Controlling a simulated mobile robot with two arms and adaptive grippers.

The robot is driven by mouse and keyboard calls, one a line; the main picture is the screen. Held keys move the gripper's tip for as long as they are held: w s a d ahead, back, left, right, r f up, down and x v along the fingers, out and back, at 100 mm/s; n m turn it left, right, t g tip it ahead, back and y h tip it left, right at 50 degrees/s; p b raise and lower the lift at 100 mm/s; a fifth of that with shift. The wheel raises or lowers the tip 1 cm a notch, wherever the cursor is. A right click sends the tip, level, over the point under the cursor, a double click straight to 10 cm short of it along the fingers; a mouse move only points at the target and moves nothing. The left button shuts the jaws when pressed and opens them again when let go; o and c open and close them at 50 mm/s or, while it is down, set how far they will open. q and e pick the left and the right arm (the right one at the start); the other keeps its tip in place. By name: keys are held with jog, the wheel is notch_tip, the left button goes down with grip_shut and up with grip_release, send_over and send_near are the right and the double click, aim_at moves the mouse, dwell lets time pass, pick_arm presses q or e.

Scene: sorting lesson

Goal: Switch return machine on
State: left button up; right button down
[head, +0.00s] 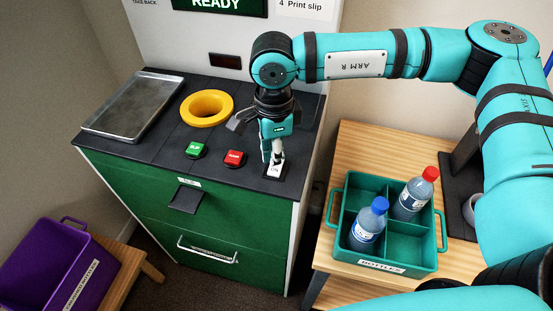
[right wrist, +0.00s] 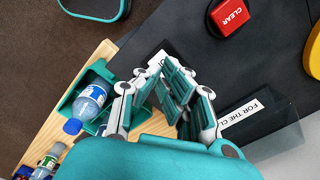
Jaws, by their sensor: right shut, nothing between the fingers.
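The return machine (head: 130,185) is a green cabinet with a dark top; a green sign (head: 215,4) behind it reads READY. A small dark switch plate with a white part (head: 273,171) is at the top's front right corner. My right gripper (head: 274,158) points down with its fingertips at that white part, shut and empty. Whether they touch it I cannot tell. In the right wrist view the fingers (right wrist: 168,82) are together and partly cover the white part (right wrist: 157,62). The switch's position is hidden. My left gripper is not in view.
A green button (head: 196,150) and a red CLEAR button (head: 235,157) are left of the gripper, with a yellow ring (head: 207,107) and metal tray (head: 133,105) beyond. A teal bottle crate (head: 434,258) stands on a wooden table right; a purple crate (head: 47,262) is lower left.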

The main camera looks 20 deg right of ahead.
aim_at(275, 171)
jog(key=shift+r+p, duration=0.6)
jog(key=shift+r, duration=1.35)
